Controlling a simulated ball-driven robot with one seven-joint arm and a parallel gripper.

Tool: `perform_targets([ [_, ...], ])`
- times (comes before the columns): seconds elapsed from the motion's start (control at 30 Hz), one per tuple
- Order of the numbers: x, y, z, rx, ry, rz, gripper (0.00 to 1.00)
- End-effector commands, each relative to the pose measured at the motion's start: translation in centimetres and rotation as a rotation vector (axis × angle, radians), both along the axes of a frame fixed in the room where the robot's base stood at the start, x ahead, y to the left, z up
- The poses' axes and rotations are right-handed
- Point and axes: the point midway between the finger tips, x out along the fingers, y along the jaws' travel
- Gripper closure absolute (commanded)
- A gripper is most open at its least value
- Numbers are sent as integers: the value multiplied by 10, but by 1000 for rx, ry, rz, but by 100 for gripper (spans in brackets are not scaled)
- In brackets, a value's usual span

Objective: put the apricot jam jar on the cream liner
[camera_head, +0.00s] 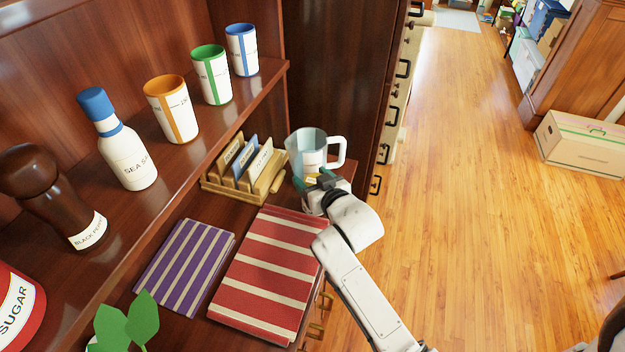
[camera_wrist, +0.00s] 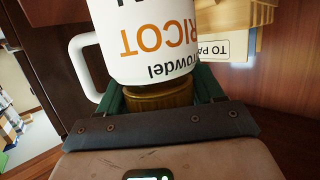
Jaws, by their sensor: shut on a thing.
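The apricot jam jar (camera_wrist: 152,42) fills the top of the wrist view, with a white label, orange letters reading "RICOT" and a white handle at its left. A golden band (camera_wrist: 158,97) at its lower end sits between the green fingers of my gripper (camera_wrist: 160,100). My gripper is shut on it. In the head view the jar (camera_head: 306,143) shows as a pale, clear-walled vessel with a white handle, and my gripper (camera_head: 318,184) is at its lower end. I cannot make out the cream liner in either view.
The wooden card holder (camera_head: 232,189) stands just left of the jar. A red striped book (camera_head: 268,270) and a purple striped book (camera_head: 186,262) lie nearer. Several cups and a sea salt bottle (camera_head: 128,158) stand on the upper shelf.

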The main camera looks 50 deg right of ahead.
Motion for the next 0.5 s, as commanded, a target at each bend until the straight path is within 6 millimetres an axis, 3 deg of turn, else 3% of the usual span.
perform_targets([
  [0.43, 0, 0, -6, -2, -3, 1, 89],
  [0.47, 0, 0, -6, -1, -1, 0, 31],
  [0.5, 0, 0, -6, -1, -1, 0, 27],
])
